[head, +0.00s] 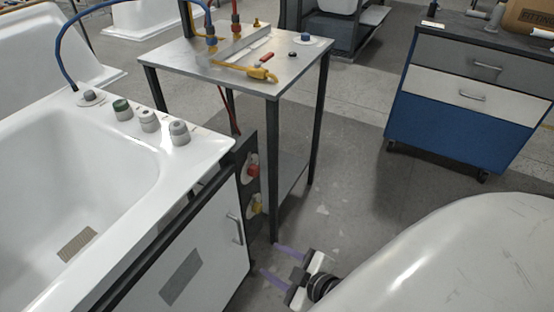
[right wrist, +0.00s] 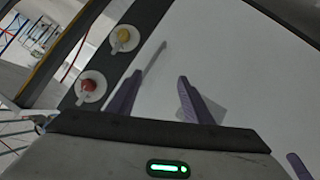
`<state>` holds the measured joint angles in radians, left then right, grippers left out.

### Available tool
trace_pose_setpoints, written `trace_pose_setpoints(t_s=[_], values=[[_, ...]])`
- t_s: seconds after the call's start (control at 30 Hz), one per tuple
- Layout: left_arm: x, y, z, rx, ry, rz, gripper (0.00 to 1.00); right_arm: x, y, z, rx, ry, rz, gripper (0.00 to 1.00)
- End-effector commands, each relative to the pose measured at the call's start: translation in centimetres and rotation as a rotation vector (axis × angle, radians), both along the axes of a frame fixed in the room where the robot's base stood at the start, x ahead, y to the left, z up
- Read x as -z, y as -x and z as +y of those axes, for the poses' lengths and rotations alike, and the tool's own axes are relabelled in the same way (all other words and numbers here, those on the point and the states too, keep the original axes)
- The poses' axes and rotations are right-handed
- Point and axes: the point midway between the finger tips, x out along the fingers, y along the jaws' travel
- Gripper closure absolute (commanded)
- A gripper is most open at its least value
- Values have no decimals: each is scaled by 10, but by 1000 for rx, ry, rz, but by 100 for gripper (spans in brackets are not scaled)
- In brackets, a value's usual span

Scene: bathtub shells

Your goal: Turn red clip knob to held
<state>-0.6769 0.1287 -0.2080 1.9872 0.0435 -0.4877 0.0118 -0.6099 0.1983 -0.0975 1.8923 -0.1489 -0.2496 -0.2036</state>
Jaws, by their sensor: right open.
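The red clip knob (head: 253,168) sits on a pale round plate on a dark upright panel at the right end of the tub unit. It also shows in the right wrist view (right wrist: 88,86), left of my fingers. A yellow knob (head: 255,205) is below it on the same panel, and it shows in the right wrist view (right wrist: 123,37). My right gripper (head: 282,262), with purple fingers, is open and empty, low and to the right of the panel. In the right wrist view (right wrist: 160,78) the fingers stand apart, clear of both knobs. My left gripper is not in view.
A white tub (head: 70,170) with several knobs on its rim stands at left, above a white door with a handle (head: 236,228). A metal table (head: 255,55) with hoses stands behind the panel. A blue drawer cart (head: 455,125) is at right. Floor between is mostly clear.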

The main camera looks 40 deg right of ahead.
Motion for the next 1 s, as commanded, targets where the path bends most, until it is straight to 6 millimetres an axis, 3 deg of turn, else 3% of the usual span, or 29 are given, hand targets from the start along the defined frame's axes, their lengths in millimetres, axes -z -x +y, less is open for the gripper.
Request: trace_pose_setpoints(t_s=[0.03,0.1,0.2,0.3,0.4,0.5,0.67,1.0], values=[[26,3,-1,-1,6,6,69,5,-29,-35,-69,197,-127,54],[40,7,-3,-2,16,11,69,-14,-62,-74,-186,511,-307,54],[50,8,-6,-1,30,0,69,-42,-92,-113,-353,957,-517,54],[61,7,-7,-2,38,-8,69,-59,-106,-135,-508,1334,-662,54],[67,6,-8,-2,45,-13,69,-65,-110,-149,-630,1600,-749,54],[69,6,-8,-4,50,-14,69,-67,-111,-155,-708,1753,-795,54],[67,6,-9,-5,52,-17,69,-71,-121,-152,-743,1817,-817,54],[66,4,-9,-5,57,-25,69,-71,-178,-128,-740,1812,-816,54]])
